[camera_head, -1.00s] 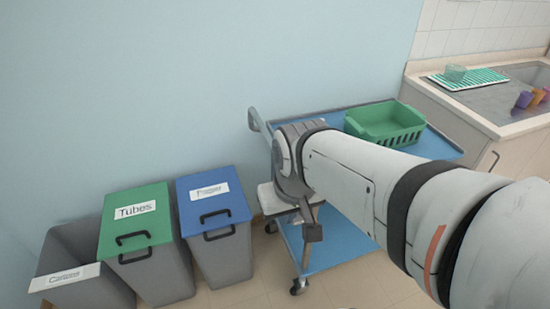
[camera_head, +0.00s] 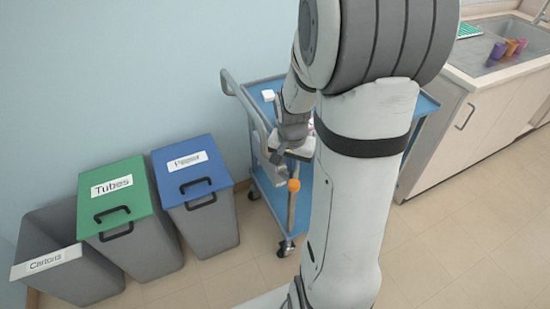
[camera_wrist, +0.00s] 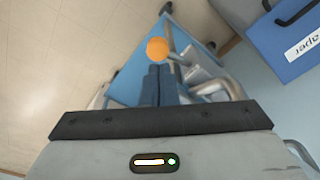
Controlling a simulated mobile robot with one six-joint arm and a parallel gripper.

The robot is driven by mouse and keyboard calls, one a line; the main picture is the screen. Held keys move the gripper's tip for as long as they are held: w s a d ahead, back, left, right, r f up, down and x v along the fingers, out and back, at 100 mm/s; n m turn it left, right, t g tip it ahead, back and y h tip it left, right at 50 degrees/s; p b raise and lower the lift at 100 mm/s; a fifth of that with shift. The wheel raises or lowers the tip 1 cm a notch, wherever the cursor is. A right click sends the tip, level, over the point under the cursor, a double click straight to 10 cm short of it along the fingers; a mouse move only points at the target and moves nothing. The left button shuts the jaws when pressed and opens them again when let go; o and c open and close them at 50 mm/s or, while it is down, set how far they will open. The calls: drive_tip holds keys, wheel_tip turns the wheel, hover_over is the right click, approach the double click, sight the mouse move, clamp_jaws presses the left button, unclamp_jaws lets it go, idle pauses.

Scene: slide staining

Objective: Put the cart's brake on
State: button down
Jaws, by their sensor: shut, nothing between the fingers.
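The cart (camera_head: 262,88) is a blue-shelved trolley with a grey handle at its left end, standing against the wall. An orange ball knob (camera_head: 294,185) shows low on its near left end, likely the brake lever's tip. My gripper (camera_head: 276,157) is just above and left of the knob in the head view. In the wrist view my shut, empty fingers (camera_wrist: 157,72) point at the orange knob (camera_wrist: 157,48), which shows just beyond their tips. I cannot tell whether they touch it. My arm hides much of the cart.
Bins labelled Paper (camera_head: 205,195), Tubes (camera_head: 145,220) and Cartons (camera_head: 75,270) stand left of the cart. A counter with a sink (camera_head: 490,60) and coloured cups stands at the right. Tiled floor (camera_head: 450,250) is free in front of the counter.

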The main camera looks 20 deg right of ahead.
sight(294, 183)
drive_tip(key=shift+w+d+f+m, duration=0.15)
drive_tip(key=shift+d+f, duration=0.15)
drive_tip(key=shift+f, duration=0.1)
drive_tip(key=shift+w+d+f+m, duration=0.15)
drive_tip(key=shift+d+f, duration=0.1)
drive_tip(key=shift+f, duration=0.15)
drive_tip(key=shift+f, duration=0.1)
drive_tip(key=shift+w+d+f+b, duration=0.1)
drive_tip(key=shift+f+b, duration=1.15)
drive_tip(key=shift+f, duration=0.45)
drive_tip(key=shift+w+d+f+b, duration=0.1)
drive_tip(key=shift+f+b, duration=1.15)
drive_tip(key=shift+f, duration=0.45)
